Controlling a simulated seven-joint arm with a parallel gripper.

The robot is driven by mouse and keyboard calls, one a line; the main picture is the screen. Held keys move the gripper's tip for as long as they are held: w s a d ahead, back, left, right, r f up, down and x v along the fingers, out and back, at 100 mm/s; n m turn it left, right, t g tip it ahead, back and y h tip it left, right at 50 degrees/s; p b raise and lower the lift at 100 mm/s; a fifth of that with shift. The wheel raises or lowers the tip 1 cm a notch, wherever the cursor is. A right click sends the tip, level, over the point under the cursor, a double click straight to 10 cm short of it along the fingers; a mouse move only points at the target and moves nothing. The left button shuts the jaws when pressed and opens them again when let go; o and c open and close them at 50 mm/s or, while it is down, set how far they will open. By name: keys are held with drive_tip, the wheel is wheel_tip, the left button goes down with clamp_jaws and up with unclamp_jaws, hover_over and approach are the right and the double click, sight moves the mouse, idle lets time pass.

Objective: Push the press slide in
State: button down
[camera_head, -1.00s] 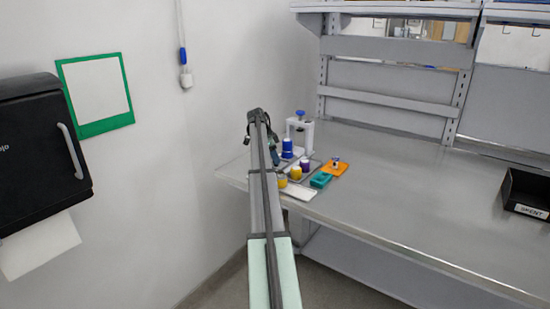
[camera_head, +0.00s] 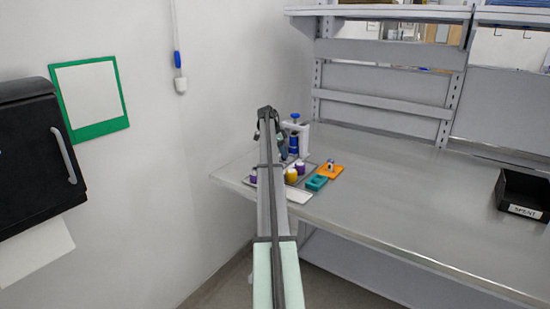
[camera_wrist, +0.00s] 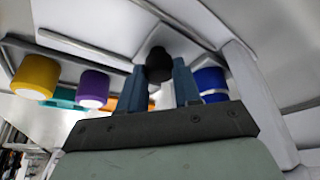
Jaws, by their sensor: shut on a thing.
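The press (camera_head: 305,138) is a pale frame with a blue knob on top, at the far left end of the bench. A blue cylinder (camera_head: 293,145) stands within the frame, under the knob; it also shows in the wrist view (camera_wrist: 210,80), just right of my fingers. My gripper (camera_wrist: 162,80) is shut on a black knob (camera_wrist: 159,63), which sits between its two blue-grey fingers. I take this knob to be the press slide's handle; the rest of the slide is mostly hidden. In the head view my arm covers the left side of the press.
Purple and yellow cups (camera_head: 291,175) stand on a grey tray in front of the press. A teal block (camera_head: 317,183) and an orange plate (camera_head: 331,172) lie to their right. A black bin (camera_head: 523,195) marked SPENT is at far right. The bench between is clear.

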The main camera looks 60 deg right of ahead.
drive_tip(key=shift+d, duration=0.6)
drive_tip(key=c, duration=0.8)
unclamp_jaws()
drive_tip(key=shift+a+r, duration=0.1)
drive_tip(key=v, duration=1.3)
drive_tip(key=shift+w+a+r, duration=0.1)
drive_tip(key=shift+w+r, duration=0.05)
drive_tip(key=shift+r, duration=0.15)
